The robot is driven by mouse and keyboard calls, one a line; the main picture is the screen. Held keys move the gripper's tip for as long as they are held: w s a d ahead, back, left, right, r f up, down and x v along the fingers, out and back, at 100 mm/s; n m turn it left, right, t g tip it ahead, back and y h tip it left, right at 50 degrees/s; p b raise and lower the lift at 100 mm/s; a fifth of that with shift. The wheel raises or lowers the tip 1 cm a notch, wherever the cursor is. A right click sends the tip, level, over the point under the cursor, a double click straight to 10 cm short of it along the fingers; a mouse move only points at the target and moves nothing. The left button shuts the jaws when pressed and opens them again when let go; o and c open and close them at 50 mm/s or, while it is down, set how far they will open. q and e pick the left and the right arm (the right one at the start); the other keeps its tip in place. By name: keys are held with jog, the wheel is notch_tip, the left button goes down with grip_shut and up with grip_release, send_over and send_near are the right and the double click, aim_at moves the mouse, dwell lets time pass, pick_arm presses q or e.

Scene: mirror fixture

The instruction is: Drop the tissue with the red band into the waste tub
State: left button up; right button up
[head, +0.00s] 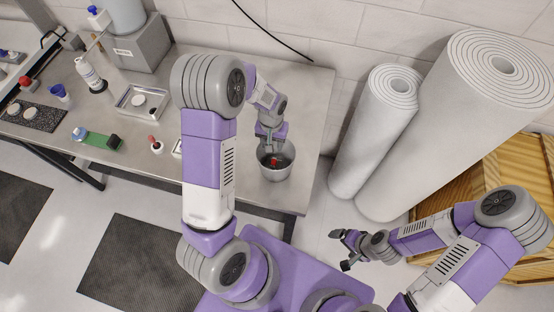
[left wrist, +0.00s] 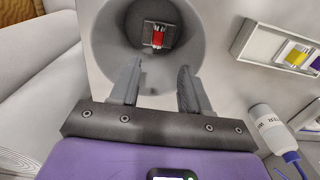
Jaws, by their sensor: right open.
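The grey waste tub (head: 277,176) stands near the right end of the table, and its inside fills the top of the left wrist view (left wrist: 110,38). The tissue with the red band (left wrist: 158,37) lies inside it at the bottom; a bit of red (head: 274,162) shows there in the head view. My left gripper (left wrist: 158,66) is open and empty, its two fingers apart over the tub. In the head view it points down at the tub (head: 270,147). My right gripper (head: 346,249) is open and empty, off the table at the right.
A white holder (left wrist: 262,42) with a yellow-banded piece (left wrist: 297,56) and a white bottle (left wrist: 270,130) lie right in the left wrist view. Rolled mats (head: 378,120) stand right.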

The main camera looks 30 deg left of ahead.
pick_arm(q)
notch_tip(320, 180, up, 8)
jog(key=shift+f, duration=0.2)
dwell(0.3)
dwell(0.5)
